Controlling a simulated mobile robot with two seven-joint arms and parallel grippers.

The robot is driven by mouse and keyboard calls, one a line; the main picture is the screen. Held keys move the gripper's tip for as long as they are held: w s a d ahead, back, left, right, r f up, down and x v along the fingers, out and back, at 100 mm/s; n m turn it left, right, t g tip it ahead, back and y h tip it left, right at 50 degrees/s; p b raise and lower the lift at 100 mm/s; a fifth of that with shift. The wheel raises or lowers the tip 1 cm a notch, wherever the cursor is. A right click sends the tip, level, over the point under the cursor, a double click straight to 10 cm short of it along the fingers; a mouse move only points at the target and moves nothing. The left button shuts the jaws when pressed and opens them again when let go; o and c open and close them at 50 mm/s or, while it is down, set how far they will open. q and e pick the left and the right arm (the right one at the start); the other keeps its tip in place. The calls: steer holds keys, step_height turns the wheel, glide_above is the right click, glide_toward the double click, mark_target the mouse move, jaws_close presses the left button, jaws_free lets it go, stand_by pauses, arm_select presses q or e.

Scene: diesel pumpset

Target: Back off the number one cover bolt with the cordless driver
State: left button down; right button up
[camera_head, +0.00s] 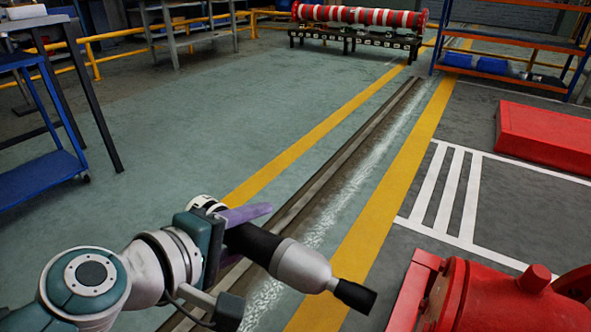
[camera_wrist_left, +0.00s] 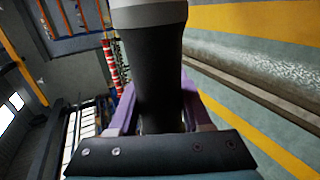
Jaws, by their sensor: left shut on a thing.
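My left gripper (camera_head: 247,232) is shut on the cordless driver (camera_head: 301,266), which has a black body, a silver-grey front section and a black nose pointing right and slightly down. In the left wrist view the driver's black body (camera_wrist_left: 150,65) sits between the purple fingers, its grey collar at the top edge. The driver is held in the air, left of and apart from the red pumpset (camera_head: 490,297), which is cut off at the lower right. I cannot make out the number one cover bolt in either view. My right gripper is out of view.
A red block (camera_head: 549,138) lies at the right on dark floor. A blue and orange shelf (camera_head: 505,69) and a red-and-white roller on a stand (camera_head: 360,17) are at the back. A blue cart (camera_head: 40,172) stands left. The green floor between is clear.

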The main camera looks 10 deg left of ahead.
mark_target(281, 241)
arm_select(q)
steer(key=shift+s+d+r+p, duration=0.1)
steer(key=shift+s+d+p, duration=0.1)
steer(key=shift+d, duration=0.4)
steer(key=shift+s+d+r+p, duration=0.1)
steer(key=shift+s+d+p, duration=0.1)
steer(key=shift+d, duration=0.35)
steer(key=shift+s+d+f, duration=0.1)
steer(key=shift+s+d, duration=0.1)
steer(key=shift+d, duration=0.3)
steer(key=shift+s+d, duration=0.15)
steer(key=shift+d, duration=0.35)
steer(key=shift+p, duration=0.35)
